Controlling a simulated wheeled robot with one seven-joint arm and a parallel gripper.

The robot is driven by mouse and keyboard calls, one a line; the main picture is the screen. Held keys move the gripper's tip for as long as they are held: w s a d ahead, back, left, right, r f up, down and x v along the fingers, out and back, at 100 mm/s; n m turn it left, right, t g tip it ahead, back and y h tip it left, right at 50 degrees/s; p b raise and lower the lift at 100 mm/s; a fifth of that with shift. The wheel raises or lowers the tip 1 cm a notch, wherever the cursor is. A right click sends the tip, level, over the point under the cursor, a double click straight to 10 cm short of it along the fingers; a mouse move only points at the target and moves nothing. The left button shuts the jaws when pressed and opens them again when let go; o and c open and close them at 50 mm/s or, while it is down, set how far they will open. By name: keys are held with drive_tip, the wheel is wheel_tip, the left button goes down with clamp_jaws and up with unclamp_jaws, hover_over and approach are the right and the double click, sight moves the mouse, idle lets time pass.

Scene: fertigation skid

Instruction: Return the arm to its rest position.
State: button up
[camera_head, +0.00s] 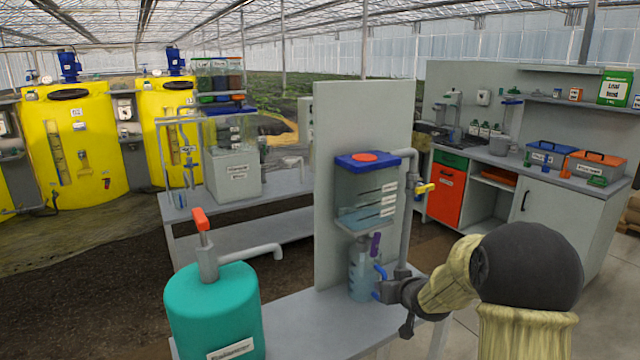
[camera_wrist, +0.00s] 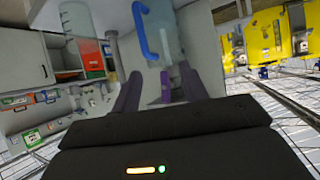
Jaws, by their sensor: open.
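My gripper (camera_head: 384,290) is at the lower right of the head view, beside a clear bottle (camera_head: 361,268) on the grey bench (camera_head: 300,325). My forearm reaches it from the right, bent at a large dark joint. In the wrist view my gripper (camera_wrist: 160,78) is open, with its two dark fingers apart. A purple piece (camera_wrist: 165,88) shows between them, but I cannot tell whether they touch it.
A clear tank with a blue lid (camera_head: 368,160) is mounted on a grey panel (camera_head: 333,120) above the bottle. A grey pipe with a yellow valve handle (camera_head: 424,188) runs close beside my gripper. A teal pump container (camera_head: 213,312) stands at the left. Open floor lies at the right.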

drive_tip(key=s+a+f+m+g+h, duration=0.1)
drive_tip(key=s+f+g, duration=0.15)
drive_tip(key=s, duration=0.75)
drive_tip(key=s+a+f+g, duration=0.1)
drive_tip(key=s+g, duration=0.3)
drive_tip(key=s, duration=0.6)
drive_tip(key=s+a+f+m+g+h, duration=0.1)
drive_tip(key=s+g, duration=0.2)
drive_tip(key=s, duration=0.8)
drive_tip(key=w+p+v, duration=0.3)
drive_tip(key=p+v, duration=1.2)
drive_tip(key=shift+s+r, duration=0.2)
drive_tip(key=shift+r, duration=0.15)
drive_tip(key=shift+a, duration=0.1)
drive_tip(key=shift+c, duration=0.4)
drive_tip(key=w+d+f+n+t+y, duration=0.1)
drive_tip(key=w+d+f+t+y, duration=0.1)
drive_tip(key=w, duration=1)
drive_tip(key=w+d+f+n+t+y, duration=0.2)
drive_tip(key=w+f+t+y, duration=0.2)
drive_tip(key=w, duration=0.9)
drive_tip(key=w+d+f+n+t+y+b, duration=0.1)
drive_tip(key=w+d+f+t+y, duration=0.1)
drive_tip(key=w+t, duration=0.5)
drive_tip(key=w+d+y, duration=0.1)
drive_tip(key=w, duration=0.4)
drive_tip(key=shift+w+f, duration=0.2)
drive_tip(key=shift+f, duration=0.2)
